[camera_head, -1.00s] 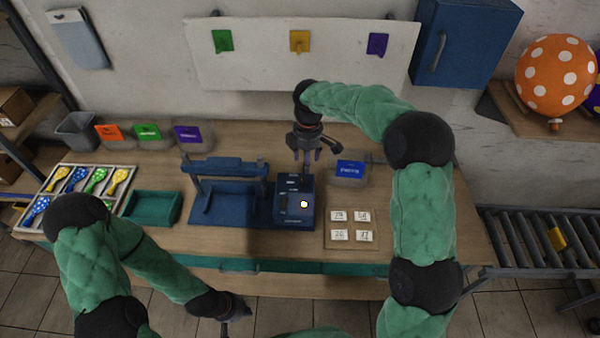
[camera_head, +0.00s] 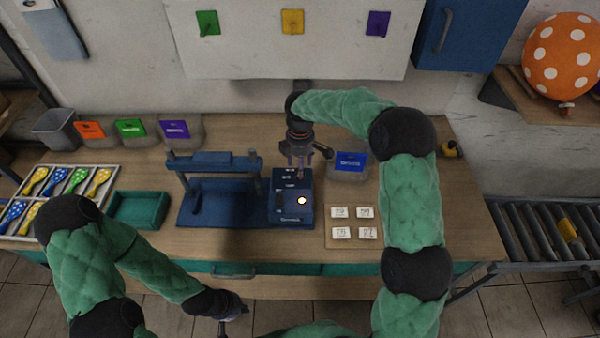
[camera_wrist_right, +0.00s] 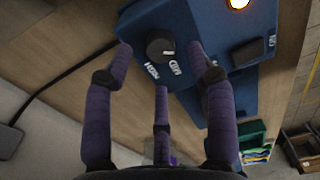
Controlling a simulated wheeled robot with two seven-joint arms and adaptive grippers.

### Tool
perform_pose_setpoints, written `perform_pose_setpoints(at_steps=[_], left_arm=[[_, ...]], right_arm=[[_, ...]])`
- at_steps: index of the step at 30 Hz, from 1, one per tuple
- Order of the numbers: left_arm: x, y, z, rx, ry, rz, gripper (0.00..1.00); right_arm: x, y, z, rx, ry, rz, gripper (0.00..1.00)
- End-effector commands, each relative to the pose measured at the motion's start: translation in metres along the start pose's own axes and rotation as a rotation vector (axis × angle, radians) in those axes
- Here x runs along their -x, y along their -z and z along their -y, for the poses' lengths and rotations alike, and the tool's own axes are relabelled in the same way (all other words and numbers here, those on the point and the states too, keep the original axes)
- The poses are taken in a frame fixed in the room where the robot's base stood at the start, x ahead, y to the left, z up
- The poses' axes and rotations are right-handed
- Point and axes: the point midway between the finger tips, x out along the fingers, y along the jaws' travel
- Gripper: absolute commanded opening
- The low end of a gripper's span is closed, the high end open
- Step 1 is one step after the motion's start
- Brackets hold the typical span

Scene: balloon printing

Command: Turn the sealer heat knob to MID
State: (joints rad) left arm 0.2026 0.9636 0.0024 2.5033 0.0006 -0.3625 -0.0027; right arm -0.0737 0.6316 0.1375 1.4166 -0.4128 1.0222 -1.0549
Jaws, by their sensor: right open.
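The blue sealer (camera_head: 215,200) stands on the table, with its control box (camera_head: 290,208) at its right end and a lit lamp on the box. In the right wrist view the dark round heat knob (camera_wrist_right: 160,48) has a white mark pointing to picture right. The HIGH and MID labels lie below it; no LOW label is readable. My right gripper (camera_wrist_right: 160,75) is open, its purple fingers spread around and short of the knob, apparently not touching. In the head view it (camera_head: 300,172) hangs over the back of the box and hides the knob. My left gripper (camera_head: 235,312) is low at the front, its jaws unclear.
A bin with a blue card (camera_head: 348,165) stands just right of the right gripper. A board of small white tiles (camera_head: 353,240) lies right of the box. A green tray (camera_head: 140,210) and a rack of balloons (camera_head: 100,172) are at left. A cable crosses the table behind the box.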

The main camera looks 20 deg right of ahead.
Motion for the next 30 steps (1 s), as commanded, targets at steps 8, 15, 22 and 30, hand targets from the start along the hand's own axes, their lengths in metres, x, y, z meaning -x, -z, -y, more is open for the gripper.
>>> perform_pose_setpoints(at_steps=[8, 15, 22, 30], left_arm=[[-0.005, 0.0, 0.002, 0.0, 0.0, 0.0, 0.0], [-0.006, 0.0, 0.002, 0.0, 0.0, 0.0, 0.0], [-0.006, 0.0, 0.002, 0.0, 0.0, 0.0, 0.0], [-0.006, 0.0, 0.002, 0.0, 0.0, 0.0, 0.0]], right_arm=[[-0.035, 0.0, 0.001, 0.0, 0.002, 0.0, 0.56], [-0.04, 0.0, 0.001, -0.001, 0.001, 0.0, 0.56], [-0.04, 0.0, 0.0, -0.001, 0.001, 0.0, 0.36], [-0.04, 0.0, 0.001, -0.001, 0.001, 0.0, 0.0]])
